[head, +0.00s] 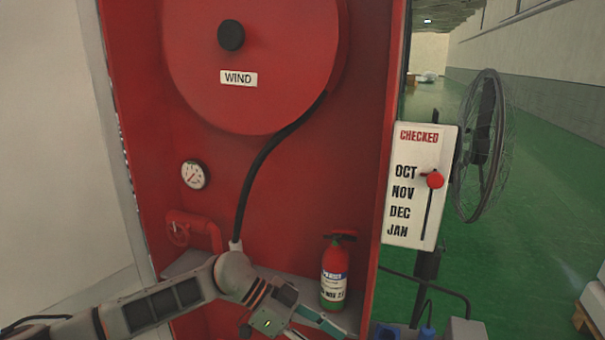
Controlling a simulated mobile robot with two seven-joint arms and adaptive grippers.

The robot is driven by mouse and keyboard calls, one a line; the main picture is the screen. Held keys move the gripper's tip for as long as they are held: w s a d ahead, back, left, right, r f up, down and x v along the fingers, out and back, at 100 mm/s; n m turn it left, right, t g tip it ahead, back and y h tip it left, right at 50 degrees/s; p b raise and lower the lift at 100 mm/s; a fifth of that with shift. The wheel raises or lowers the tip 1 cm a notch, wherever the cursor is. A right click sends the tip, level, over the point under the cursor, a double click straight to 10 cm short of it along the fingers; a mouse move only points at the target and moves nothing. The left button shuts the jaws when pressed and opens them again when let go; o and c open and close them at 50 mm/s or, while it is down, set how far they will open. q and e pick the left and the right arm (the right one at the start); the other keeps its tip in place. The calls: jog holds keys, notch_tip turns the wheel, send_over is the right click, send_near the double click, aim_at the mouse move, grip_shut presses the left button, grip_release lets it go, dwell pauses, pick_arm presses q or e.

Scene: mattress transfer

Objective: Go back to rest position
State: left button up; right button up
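My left arm comes in from the left along the bottom. My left gripper (318,328) is low in the middle, just below and to the left of the fire extinguisher, at the picture's bottom edge. Its two fingers look spread apart with nothing seen between them, though the lower one is partly cut off. My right gripper is not in view.
A red cabinet (290,190) holds a hose reel (255,45), a gauge (194,174) and an upright fire extinguisher (334,278) on its ledge. To the right are a "CHECKED" month board (407,222) with a red slider (435,180), a fan (482,145) and open green floor (530,230).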

pick_arm(q)
jog(key=s+d+r+n+t+h, duration=0.2)
jog(key=s+d+r+t+h, duration=0.1)
jog(key=d+r+t+h, duration=0.4)
jog(key=w+a+f+n+t+y, duration=0.2)
jog(key=a+f+n+t+y, duration=0.6)
jog(key=a+f+n+t, duration=0.65)
jog(key=s+a+f+m+g+y, duration=0.1)
jog(key=s+a+f+g+y, duration=0.6)
jog(key=s+a+f, duration=0.8)
jog(key=a+f, duration=0.2)
jog(key=a, duration=0.1)
jog(key=shift+s+a+f+y, duration=0.25)
jog(key=shift+a+f+y, duration=0.05)
jog(key=shift+a+f, duration=0.1)
jog(key=shift+m+g, duration=0.25)
